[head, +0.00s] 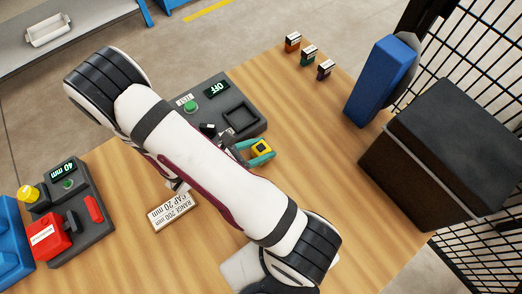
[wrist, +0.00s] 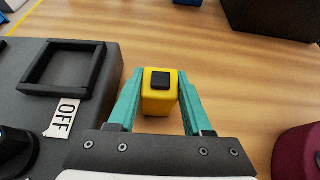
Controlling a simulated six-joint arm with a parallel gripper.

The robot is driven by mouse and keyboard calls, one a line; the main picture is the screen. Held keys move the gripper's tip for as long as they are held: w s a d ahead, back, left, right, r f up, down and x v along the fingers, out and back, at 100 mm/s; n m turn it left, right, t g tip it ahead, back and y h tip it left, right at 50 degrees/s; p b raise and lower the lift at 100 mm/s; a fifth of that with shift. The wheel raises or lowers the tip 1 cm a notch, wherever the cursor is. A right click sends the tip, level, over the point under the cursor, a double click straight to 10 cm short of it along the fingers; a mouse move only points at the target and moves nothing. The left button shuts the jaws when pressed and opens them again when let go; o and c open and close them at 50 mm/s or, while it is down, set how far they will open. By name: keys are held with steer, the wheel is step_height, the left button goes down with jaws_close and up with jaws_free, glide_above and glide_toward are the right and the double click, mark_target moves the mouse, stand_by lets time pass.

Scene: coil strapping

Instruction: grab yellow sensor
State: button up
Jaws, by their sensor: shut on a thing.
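The yellow sensor (head: 261,149) is a small block with a dark square on top, seen just right of the dark OFF station in the head view. In the wrist view the yellow sensor (wrist: 159,104) sits upright between the teal fingers. My gripper (wrist: 160,88) is shut on it, one finger on each side. In the head view my gripper (head: 258,152) is partly hidden behind my arm. I cannot tell whether the sensor touches the wooden table or hangs slightly above it.
The OFF station (head: 215,105) has an empty square frame (wrist: 65,70) left of my gripper. Orange (head: 292,42), green (head: 309,55) and purple (head: 325,69) blocks stand at the far edge. A dark box (head: 440,150) and blue pad (head: 381,80) stand right. A 40 mm station (head: 78,205) is left.

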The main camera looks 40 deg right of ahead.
jaws_close()
